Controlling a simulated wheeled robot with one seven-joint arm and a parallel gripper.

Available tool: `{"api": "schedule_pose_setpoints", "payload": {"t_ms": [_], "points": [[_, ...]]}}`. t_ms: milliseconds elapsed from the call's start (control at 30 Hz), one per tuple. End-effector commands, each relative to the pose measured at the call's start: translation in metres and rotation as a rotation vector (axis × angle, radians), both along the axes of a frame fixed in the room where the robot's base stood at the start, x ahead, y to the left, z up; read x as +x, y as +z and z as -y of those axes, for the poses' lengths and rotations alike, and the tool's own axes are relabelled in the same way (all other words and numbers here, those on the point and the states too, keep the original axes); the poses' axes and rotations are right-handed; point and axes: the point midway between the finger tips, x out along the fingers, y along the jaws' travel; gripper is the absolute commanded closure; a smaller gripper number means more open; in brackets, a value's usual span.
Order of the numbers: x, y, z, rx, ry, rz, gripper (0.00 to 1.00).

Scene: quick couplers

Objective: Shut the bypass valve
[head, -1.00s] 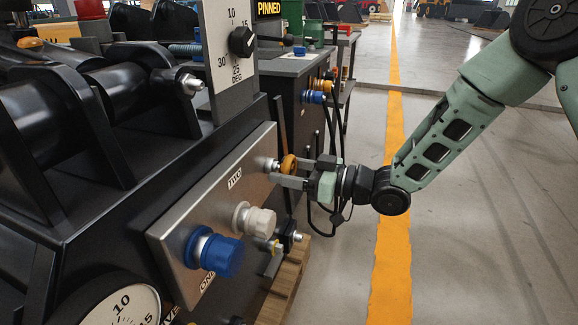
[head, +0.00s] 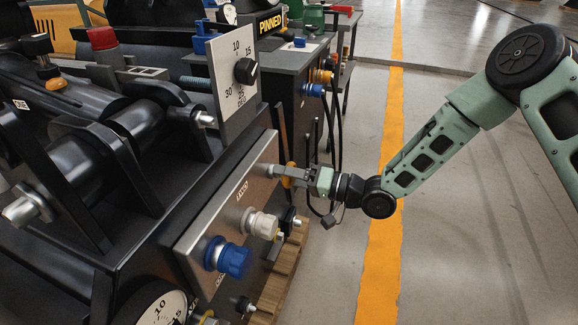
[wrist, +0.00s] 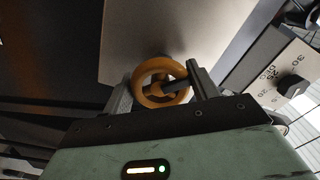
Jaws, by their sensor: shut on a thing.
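An orange handwheel (head: 288,177) sits at the far end of the grey panel (head: 205,225) on the side of the black machine. In the wrist view it is an orange ring with a dark bar across it (wrist: 143,84). My gripper (head: 284,171) reaches it from the right and is shut on it. In the wrist view a finger lies on each side of the ring, with my gripper (wrist: 160,84) around it. The fingers partly hide the wheel in the head view. No readable label marks it as the bypass valve.
A white coupler (head: 262,224) and a blue coupler (head: 230,258) stick out from the same panel, nearer. A dial plate (head: 234,75) with a black knob stands above. Black hoses hang behind my gripper. The floor to the right is clear.

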Motion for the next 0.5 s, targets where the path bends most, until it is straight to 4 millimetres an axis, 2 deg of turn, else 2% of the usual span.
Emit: {"api": "schedule_pose_setpoints", "payload": {"t_ms": [500], "points": [[-0.0004, 0.0017, 0.0011, 0.163, -0.002, -0.453, 0.64]]}}
